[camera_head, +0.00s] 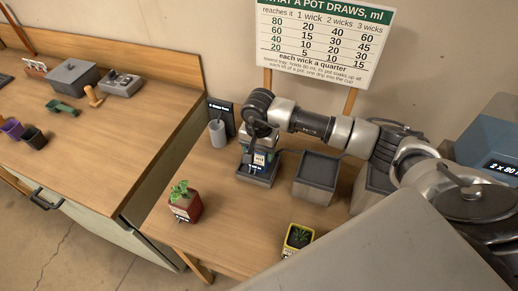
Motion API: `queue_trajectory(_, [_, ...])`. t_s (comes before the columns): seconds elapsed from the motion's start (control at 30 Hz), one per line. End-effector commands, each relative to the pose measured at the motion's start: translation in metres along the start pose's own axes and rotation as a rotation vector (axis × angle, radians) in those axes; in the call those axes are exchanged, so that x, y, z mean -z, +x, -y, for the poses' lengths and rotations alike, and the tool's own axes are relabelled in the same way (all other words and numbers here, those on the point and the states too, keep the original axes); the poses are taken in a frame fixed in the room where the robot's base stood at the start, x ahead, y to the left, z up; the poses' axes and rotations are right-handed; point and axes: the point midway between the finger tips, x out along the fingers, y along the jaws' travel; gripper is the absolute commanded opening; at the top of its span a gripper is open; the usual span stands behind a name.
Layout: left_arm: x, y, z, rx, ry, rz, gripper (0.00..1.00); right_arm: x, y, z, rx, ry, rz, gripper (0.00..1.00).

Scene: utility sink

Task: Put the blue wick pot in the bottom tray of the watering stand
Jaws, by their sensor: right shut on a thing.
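My right gripper (260,134) comes in from the right and points down at the watering stand. It is shut on a small dark pot with a blue front and a pale label, the blue wick pot (260,158). The pot is upright at the left-hand dark tray (246,180) of the stand, which looks the lowest. I cannot tell whether the pot touches the tray floor. The middle tray (317,172) looks empty. A further tray (366,201) to the right is partly behind my arm. My left gripper is not in view.
A red pot with a plant (185,205) and a yellow pot (299,238) stand in front on the table. A grey cup (217,132) is left of the stand. A chart (325,40) stands behind. The left bench holds boxes and small pots.

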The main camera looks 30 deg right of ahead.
Motion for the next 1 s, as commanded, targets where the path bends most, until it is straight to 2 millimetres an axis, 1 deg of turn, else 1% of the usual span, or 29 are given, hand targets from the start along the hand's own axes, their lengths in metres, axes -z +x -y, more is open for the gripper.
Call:
queue_trajectory(0.07, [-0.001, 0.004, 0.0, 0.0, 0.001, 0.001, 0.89, 0.0, 0.003, 0.0, 0.001, 0.0, -0.001, 0.34])
queue_trajectory(0.1, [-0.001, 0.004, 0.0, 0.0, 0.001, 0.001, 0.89, 0.0, 0.003, 0.0, 0.0, 0.0, -0.001, 0.67])
queue_trajectory(0.23, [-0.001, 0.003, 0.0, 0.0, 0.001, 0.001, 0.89, 0.0, 0.002, 0.0, 0.0, 0.0, 0.0, 0.87])
queue_trajectory(0.27, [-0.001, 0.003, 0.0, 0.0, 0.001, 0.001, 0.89, 0.0, 0.002, 0.0, 0.0, 0.0, 0.0, 0.89])
queue_trajectory(0.5, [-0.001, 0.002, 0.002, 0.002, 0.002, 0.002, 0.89, 0.0, 0.002, 0.0, 0.0, 0.001, 0.0, 0.89])
queue_trajectory(0.6, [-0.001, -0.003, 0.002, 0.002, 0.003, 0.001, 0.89, 0.0, -0.003, 0.0, 0.0, 0.001, 0.0, 0.89])
queue_trajectory(0.67, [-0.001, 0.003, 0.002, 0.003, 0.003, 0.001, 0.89, 0.001, -0.006, 0.0, 0.002, 0.0, -0.002, 0.89])
queue_trajectory(0.77, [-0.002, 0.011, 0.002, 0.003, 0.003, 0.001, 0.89, 0.002, -0.022, 0.0, 0.004, 0.0, -0.005, 0.89])
queue_trajectory(1.0, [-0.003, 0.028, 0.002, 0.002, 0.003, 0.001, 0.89, 0.001, -0.075, 0.0, 0.004, 0.0, -0.005, 0.89])
